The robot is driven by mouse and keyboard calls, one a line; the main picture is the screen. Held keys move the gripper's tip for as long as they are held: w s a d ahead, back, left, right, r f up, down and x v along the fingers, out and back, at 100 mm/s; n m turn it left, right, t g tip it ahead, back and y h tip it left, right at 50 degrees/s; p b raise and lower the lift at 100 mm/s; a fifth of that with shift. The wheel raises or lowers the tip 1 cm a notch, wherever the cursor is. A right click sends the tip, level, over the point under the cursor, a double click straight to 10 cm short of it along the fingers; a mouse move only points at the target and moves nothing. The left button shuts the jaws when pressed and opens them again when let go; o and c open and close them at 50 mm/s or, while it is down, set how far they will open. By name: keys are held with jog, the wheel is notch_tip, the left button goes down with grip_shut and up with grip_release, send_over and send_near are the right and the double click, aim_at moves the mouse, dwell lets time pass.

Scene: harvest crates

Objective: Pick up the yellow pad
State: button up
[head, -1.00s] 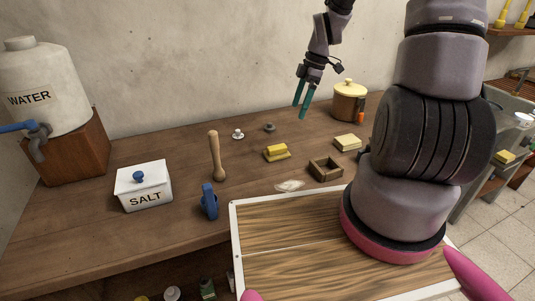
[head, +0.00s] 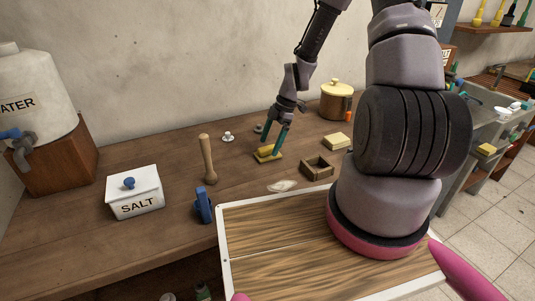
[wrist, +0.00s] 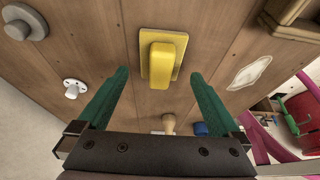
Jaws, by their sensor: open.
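A yellow pad (head: 267,156) with a raised yellow block on top lies flat on the wooden table, and it shows at the top middle of the wrist view (wrist: 147,75). My gripper (head: 274,146) is open and empty, with its green fingers pointing down over this pad. In the wrist view the fingertips (wrist: 158,76) are apart on either side of the pad's near end, and I see no contact. A second, pale yellow slab (head: 336,142) lies farther right on the table, apart from my gripper.
A small wooden box (head: 317,167) and a whitish flat patch (head: 283,186) lie nearby. A wooden pestle (head: 208,160), a small white knob (head: 228,136) and a grey disc (head: 259,128) surround the pad. A yellow-lidded pot (head: 337,100) stands behind. A salt box (head: 135,193) stands left.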

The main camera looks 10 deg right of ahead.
aim_at(267, 148)
jog(key=shift+x, duration=1.4)
jog(key=c, duration=1.4)
notch_tip(267, 148, up, 10)
jog(key=shift+r, duration=0.1)
jog(key=shift+c, duration=0.2)
jog(key=o, duration=0.7)
jog(key=shift+c, duration=0.2)
jog(key=c, duration=0.3)
jog(key=shift+c, duration=0.2)
jog(key=shift+s+a, duration=0.1)
jog(key=shift+s, duration=0.05)
